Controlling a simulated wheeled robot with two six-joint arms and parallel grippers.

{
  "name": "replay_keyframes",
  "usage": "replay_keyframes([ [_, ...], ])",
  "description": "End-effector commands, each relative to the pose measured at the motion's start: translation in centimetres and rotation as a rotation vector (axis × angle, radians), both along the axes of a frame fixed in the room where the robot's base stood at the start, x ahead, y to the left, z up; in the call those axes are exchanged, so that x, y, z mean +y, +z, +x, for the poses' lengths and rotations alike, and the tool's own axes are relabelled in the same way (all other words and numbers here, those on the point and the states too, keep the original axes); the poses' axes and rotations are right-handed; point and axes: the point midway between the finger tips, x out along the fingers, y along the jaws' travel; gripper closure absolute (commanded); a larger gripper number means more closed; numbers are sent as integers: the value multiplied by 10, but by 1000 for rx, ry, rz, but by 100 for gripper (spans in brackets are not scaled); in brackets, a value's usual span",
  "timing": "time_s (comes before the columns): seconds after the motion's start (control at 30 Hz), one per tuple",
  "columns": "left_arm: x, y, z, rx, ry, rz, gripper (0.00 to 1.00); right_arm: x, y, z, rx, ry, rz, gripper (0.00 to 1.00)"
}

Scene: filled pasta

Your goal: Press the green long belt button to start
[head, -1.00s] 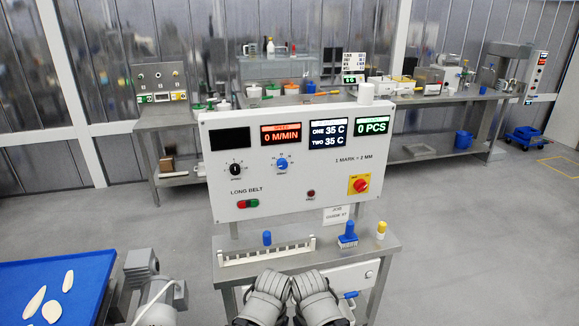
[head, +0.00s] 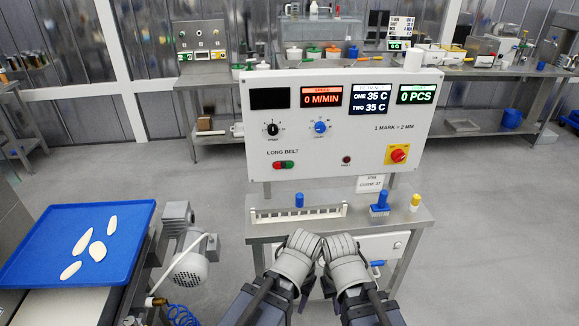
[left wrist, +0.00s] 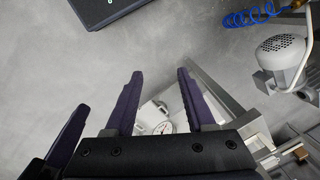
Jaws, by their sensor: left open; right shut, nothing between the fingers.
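The long belt button pair sits on the lower left of the white control panel (head: 350,145) in the head view, under the words LONG BELT. The green button (head: 290,165) is the right half, beside the red button (head: 279,165). My left gripper (head: 301,250) and right gripper (head: 343,250) are side by side at the bottom middle, below and in front of the panel, both apart from the button. Their fingers are hard to make out there. In the left wrist view my left gripper (left wrist: 159,76) is open with nothing held. My right gripper is shut and empty.
A steel bench (head: 400,215) below the panel bears a white toothed rail (head: 300,212), a blue stamp (head: 380,203) and a yellow-capped bottle (head: 415,202). A blue tray (head: 130,215) with several pasta pieces and a grey motor (head: 190,268) stand at left. Floor at right is clear.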

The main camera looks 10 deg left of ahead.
Motion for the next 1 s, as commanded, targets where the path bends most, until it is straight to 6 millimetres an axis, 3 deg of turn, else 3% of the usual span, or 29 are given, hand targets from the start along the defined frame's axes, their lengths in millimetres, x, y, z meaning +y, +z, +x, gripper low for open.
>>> replay_keyframes([
  [0.07, 0, 0, 0, 0, 0, 0, 55, 0, 0, 0, 0, 0, 0, 100],
  [0.47, 0, 0, 0, 0, 0, 0, 100, 0, 0, 0, 0, 0, 0, 100],
  [1.0, 0, 0, 0, 0, 0, 0, 100, 0, 0, 0, 0, 0, 0, 100],
])
